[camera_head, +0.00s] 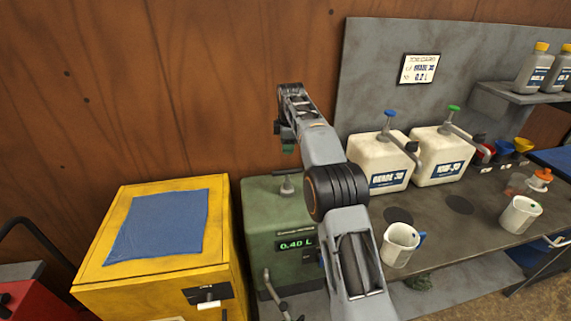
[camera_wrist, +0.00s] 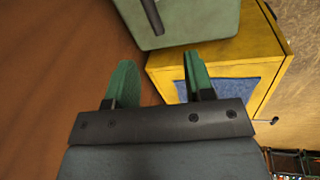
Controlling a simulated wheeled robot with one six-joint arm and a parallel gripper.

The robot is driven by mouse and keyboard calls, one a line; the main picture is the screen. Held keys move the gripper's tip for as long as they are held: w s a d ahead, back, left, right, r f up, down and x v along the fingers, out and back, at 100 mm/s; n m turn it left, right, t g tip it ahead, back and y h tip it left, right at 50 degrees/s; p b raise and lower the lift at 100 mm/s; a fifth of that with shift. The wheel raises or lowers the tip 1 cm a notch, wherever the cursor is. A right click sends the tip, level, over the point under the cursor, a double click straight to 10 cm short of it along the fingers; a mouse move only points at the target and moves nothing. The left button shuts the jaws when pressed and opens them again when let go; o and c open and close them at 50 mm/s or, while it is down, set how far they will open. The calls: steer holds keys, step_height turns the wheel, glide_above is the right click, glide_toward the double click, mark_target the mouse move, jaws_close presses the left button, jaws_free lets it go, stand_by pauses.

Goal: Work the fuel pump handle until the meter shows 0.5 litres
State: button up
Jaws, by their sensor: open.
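The green fuel pump (camera_head: 265,215) stands against the wood wall, between the yellow cabinet and the bench. Its meter (camera_head: 296,244) reads 0.40 L. A grey T-shaped handle (camera_head: 287,186) stands up from its top. My gripper (camera_head: 288,143) is above the pump, apart from the handle, partly hidden by my arm. In the wrist view my open gripper (camera_wrist: 160,78) has two green fingers with nothing between them. Beyond them shows the green pump (camera_wrist: 205,22) with a dark bar (camera_wrist: 152,15), cut by the frame's top edge.
The yellow cabinet (camera_head: 110,235) with a blue cloth (camera_head: 158,226) stands left of the pump. On the bench (camera_head: 450,235) are two white canisters (camera_head: 380,160) (camera_head: 440,157) and two white jugs (camera_head: 399,246) (camera_head: 520,214). A red object (camera_head: 35,300) is at the lower left.

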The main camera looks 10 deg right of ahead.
mark_target(285, 171)
steer(key=shift+n, duration=0.9)
steer(key=x, duration=0.5)
steer(key=w+p+x, duration=0.1)
steer(key=x, duration=0.9)
steer(key=shift+w+f+p, duration=0.1)
steer(key=shift+w+p, duration=0.2)
steer(key=shift+w, duration=0.1)
steer(key=shift+c, duration=0.5)
jaws_close()
